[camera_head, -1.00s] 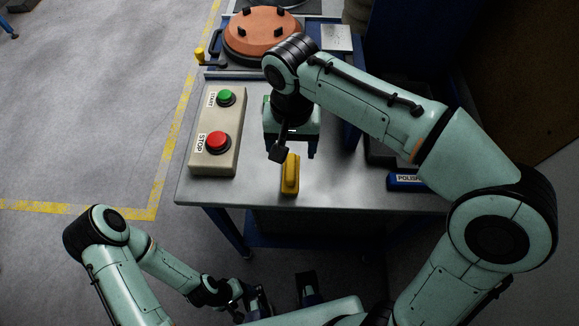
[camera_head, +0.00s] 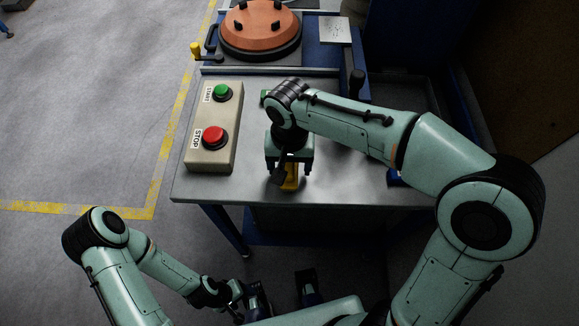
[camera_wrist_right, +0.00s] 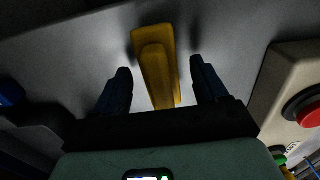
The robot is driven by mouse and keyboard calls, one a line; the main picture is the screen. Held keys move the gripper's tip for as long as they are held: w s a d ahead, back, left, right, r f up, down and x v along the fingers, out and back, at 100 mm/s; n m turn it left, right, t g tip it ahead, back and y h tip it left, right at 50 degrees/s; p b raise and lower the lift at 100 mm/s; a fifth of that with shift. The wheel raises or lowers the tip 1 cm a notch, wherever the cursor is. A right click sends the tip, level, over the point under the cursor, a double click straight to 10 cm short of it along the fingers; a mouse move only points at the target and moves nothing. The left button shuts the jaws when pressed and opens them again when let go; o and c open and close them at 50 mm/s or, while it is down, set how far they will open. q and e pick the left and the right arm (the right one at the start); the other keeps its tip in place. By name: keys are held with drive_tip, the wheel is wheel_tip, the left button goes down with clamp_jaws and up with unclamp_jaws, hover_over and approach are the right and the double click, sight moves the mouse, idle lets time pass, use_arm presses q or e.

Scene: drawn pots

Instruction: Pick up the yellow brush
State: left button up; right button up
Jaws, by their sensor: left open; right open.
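The yellow brush (camera_head: 291,180) lies on the metal table (camera_head: 345,188) near its front edge. In the head view its far part is hidden under my right gripper (camera_head: 288,168). In the right wrist view the brush (camera_wrist_right: 156,68) lies between the two dark fingers of my open right gripper (camera_wrist_right: 160,84), with a gap on each side. I cannot tell how high the fingers are above the table. My left gripper (camera_head: 283,290) is open and empty, low in front of the table and away from the brush.
A control box (camera_head: 217,125) with a green START button (camera_head: 222,92) and a red STOP button (camera_head: 214,137) stands left of my right gripper. A round orange piece (camera_head: 262,25) sits at the back. The table is bare just right of the brush.

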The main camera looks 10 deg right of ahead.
drive_tip(key=c, duration=1.2)
drive_tip(key=shift+r, duration=0.1)
use_arm(q)
drive_tip(key=r+p, duration=0.1)
drive_tip(key=w+r+p, duration=0.1)
drive_tip(key=r+p, duration=0.1)
drive_tip(key=w+r+p, duration=0.1)
drive_tip(key=r, duration=0.1)
use_arm(e)
wheel_tip(320, 180, up, 20)
drive_tip(key=shift+f, duration=0.1)
